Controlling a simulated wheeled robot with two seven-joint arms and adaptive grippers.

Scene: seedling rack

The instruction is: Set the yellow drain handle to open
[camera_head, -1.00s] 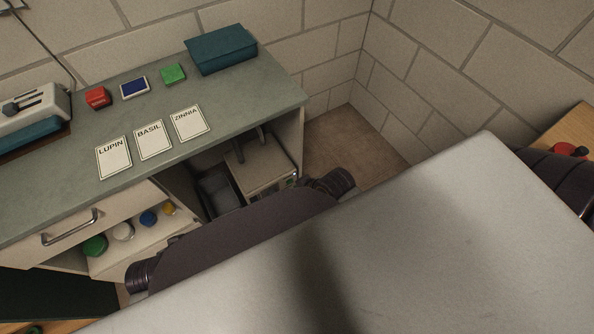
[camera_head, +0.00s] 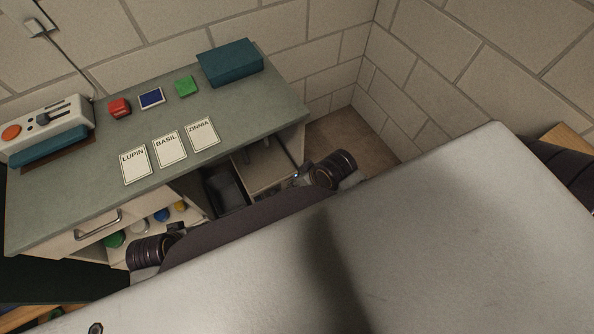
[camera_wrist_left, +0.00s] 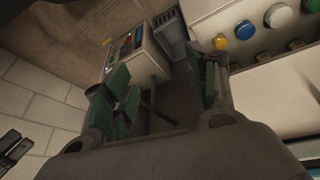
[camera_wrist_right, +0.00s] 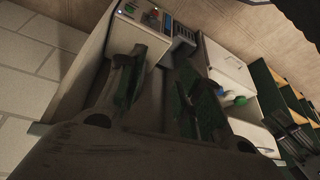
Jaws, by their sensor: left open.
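No handle marked as a drain handle can be made out. A small yellow round knob (camera_head: 180,206) sits at the right end of a row of coloured knobs under the bench; it also shows in the left wrist view (camera_wrist_left: 220,43). I cannot tell whether it is the drain handle or how it is set. My left gripper (camera_wrist_left: 160,95) is open and empty, with green-padded fingers apart; the knob shows just beyond its right finger. My right gripper (camera_wrist_right: 165,90) is open and empty, in front of a pale box with a control panel (camera_wrist_right: 155,20).
Blue (camera_head: 161,215), white and green (camera_head: 114,240) knobs sit beside the yellow one. The pale box (camera_head: 268,170) and a dark bin (camera_head: 224,188) stand under the green bench (camera_head: 90,185). A drawer handle (camera_head: 98,226) sticks out. My large pale body part fills the foreground.

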